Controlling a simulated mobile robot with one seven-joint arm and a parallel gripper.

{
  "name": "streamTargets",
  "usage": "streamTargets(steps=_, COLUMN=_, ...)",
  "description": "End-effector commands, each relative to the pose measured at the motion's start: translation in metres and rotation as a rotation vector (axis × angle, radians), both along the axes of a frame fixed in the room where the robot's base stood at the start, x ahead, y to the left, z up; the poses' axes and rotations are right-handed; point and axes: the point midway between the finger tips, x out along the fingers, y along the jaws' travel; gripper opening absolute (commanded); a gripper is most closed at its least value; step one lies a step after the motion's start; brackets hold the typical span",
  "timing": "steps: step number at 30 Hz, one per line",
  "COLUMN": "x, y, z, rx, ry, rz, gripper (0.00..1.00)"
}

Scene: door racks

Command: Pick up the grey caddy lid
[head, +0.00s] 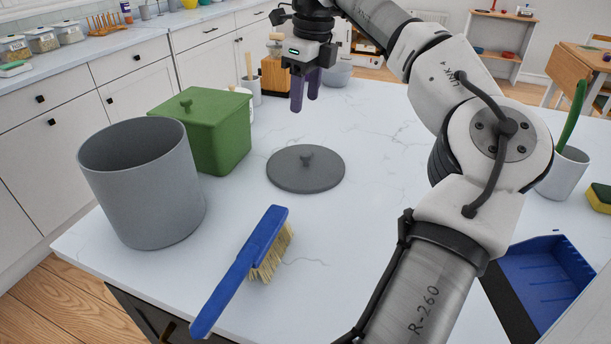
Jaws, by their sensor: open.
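The grey caddy lid (290,174) is a flat round disc with a small knob on top. It lies on the white marble-patterned counter (365,240), knob up, in the middle of the head view. The open grey caddy (145,190) stands to its left, nearer the front edge. My gripper (305,103) is above and behind the lid, pointing down, apart from it. Its purple fingers are open with nothing between them.
A green lidded box (215,130) stands left of the lid. A blue-handled brush (240,270) lies in front of it. A blue dustpan (550,280) is at the right, near a white pot (563,172) and a sponge (600,197). Counter around the lid's right side is clear.

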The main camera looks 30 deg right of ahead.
Motion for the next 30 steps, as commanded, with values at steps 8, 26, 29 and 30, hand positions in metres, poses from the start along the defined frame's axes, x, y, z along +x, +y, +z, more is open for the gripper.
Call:
streamTargets(steps=8, x=0.003, y=-0.005, z=-0.033, rx=0.005, ry=-0.001, rz=-0.047, gripper=0.49)
streamTargets(steps=26, x=0.009, y=-0.009, z=-0.108, rx=0.005, ry=-0.002, rz=-0.045, gripper=0.49)
streamTargets(steps=29, x=0.011, y=-0.010, z=-0.123, rx=0.003, ry=-0.003, rz=-0.043, gripper=0.49)
streamTargets(steps=30, x=0.011, y=-0.010, z=-0.127, rx=0.004, ry=-0.002, rz=-0.043, gripper=0.49)
